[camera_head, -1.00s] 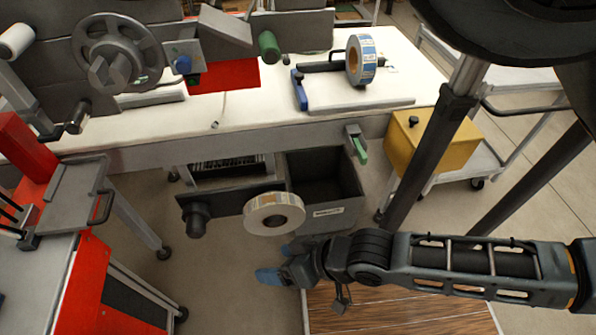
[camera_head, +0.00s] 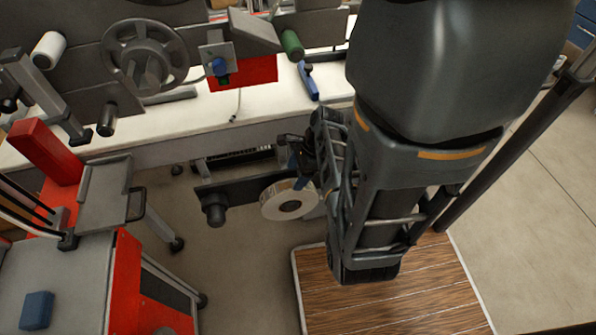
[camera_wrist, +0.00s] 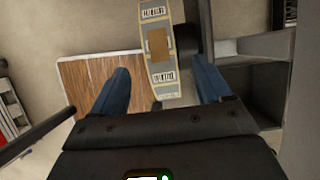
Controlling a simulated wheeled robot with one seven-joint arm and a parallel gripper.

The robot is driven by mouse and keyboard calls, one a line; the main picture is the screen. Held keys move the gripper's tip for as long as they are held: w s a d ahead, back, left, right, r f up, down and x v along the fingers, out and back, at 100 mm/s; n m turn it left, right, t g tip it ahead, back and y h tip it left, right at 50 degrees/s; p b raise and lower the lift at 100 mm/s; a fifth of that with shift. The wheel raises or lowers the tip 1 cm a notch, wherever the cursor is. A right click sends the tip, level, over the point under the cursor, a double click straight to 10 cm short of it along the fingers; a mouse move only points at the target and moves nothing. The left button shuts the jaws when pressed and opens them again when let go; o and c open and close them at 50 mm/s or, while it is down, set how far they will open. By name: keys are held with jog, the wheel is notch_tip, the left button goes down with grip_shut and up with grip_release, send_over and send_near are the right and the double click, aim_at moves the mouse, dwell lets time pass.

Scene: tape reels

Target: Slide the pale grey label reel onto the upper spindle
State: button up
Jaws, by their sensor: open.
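The pale grey label reel (camera_head: 271,206) hangs on the lower bracket below the bench edge, its round face toward the head camera. Its rim, with barcode labels and a brown patch, shows in the wrist view (camera_wrist: 160,45). My gripper (camera_head: 299,170) is open at the reel's upper right side. In the wrist view, the blue fingers of my gripper (camera_wrist: 162,85) stand on either side of the reel's near end, with a gap visible at each side. A spoked dark wheel with a hub (camera_head: 147,68) sits higher on the machine; I cannot tell whether it is the upper spindle.
A dark knob (camera_head: 214,211) sits on the bracket left of the reel. A grey bin (camera_wrist: 263,85) is close right of the gripper in the wrist view. A wooden-topped surface (camera_head: 390,300) lies below. The red machine (camera_head: 110,290) stands at left.

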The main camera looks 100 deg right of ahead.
aim_at(289, 185)
jog(key=shift+b+x, duration=0.35)
jog(key=shift+x, duration=3.4)
jog(key=shift+c, duration=0.3)
grip_shut()
jog(key=shift+d, duration=0.1)
